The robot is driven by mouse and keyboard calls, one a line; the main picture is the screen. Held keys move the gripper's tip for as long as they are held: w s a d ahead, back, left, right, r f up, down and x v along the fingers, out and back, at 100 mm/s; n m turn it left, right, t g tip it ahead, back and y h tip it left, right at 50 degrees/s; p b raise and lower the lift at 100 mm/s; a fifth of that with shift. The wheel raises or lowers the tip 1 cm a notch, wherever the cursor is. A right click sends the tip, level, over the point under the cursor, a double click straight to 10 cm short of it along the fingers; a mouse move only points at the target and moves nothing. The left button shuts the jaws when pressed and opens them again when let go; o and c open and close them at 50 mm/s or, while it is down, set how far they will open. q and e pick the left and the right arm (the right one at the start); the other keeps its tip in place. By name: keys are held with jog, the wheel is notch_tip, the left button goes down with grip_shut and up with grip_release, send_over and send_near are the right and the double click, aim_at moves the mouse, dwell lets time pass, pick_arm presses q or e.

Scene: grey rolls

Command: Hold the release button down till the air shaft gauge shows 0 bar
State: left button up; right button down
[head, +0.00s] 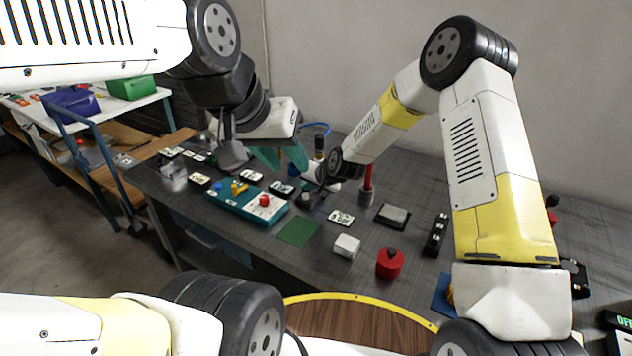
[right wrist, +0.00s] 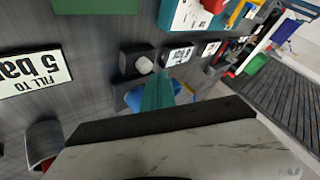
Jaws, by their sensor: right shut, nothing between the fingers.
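A small dark box with a pale round button (right wrist: 145,65) sits on the bench in the right wrist view. My right gripper (right wrist: 158,92) is shut and empty, its teal fingertips close to this box; I cannot tell if they touch the button. In the head view the right gripper (head: 312,190) is low over the bench, its fingertips mostly hidden. My left gripper (head: 282,160) is higher, with its teal fingers apart and nothing seen between them. A blue part (right wrist: 135,98) shows partly behind the right fingers. No gauge reading can be made out.
A teal box with a red button (head: 264,200), a green mat (head: 298,231), a white block (head: 346,246) and a red cylinder (head: 390,262) stand on the bench. A "FILL TO 5 bar" card (right wrist: 32,75) lies beside the dark box. A red post (head: 368,176) stands near my right arm.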

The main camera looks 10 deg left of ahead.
jog(key=shift+f, duration=0.15)
dwell(0.6)
jog(key=shift+f, duration=0.25)
jog(key=shift+f, duration=0.55)
dwell(1.9)
jog(key=shift+r, duration=0.15)
dwell(1.5)
jog(key=shift+r, duration=0.8)
jog(key=shift+r, duration=0.1)
jog(key=shift+r, duration=2.4)
jog(key=shift+r, duration=0.1)
